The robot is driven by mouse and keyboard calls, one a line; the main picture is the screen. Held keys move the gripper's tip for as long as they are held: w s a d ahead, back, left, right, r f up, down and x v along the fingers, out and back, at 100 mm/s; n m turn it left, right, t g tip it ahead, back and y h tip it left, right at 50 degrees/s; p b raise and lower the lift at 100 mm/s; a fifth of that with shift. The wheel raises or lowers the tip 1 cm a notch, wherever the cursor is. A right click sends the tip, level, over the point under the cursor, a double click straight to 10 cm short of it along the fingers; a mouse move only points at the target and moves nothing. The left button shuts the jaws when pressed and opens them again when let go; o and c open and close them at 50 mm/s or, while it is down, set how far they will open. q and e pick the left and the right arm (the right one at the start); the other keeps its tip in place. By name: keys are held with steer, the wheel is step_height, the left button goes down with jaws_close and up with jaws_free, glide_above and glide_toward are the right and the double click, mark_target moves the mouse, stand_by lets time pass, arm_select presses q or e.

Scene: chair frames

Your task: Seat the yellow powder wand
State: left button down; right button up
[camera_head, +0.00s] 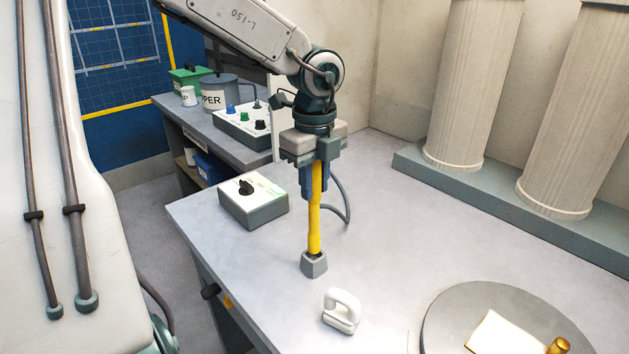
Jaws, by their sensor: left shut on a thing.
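The yellow powder wand (314,215) stands upright in the middle of the view. My left gripper (317,178) points down from above and is shut on its upper part, where blue-grey fingers hide some of it. The wand's lower end meets the dark top opening of a small grey block-shaped holder (314,266) on the table. I cannot tell how deep the end sits in it. A dark hose (346,205) curves down to the right behind the wand. My right gripper is not in view.
A white handle-shaped piece (341,311) lies just in front of the holder on the grey table (400,240). A control box with a black knob (253,203) is to the left. A round grey plate (450,325) is at lower right. Fluted columns (474,80) stand behind.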

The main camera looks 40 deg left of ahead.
mark_target(315, 201)
arm_select(q)
steer(key=shift+f, duration=0.15)
steer(key=shift+f+b, duration=2.3)
steer(key=shift+b, duration=0.15)
steer(key=c, duration=1.1)
jaws_free()
steer(key=shift+r, duration=0.2)
step_height(315, 201, up, 11)
steer(key=p, duration=1.1)
steer(key=shift+f, duration=0.2)
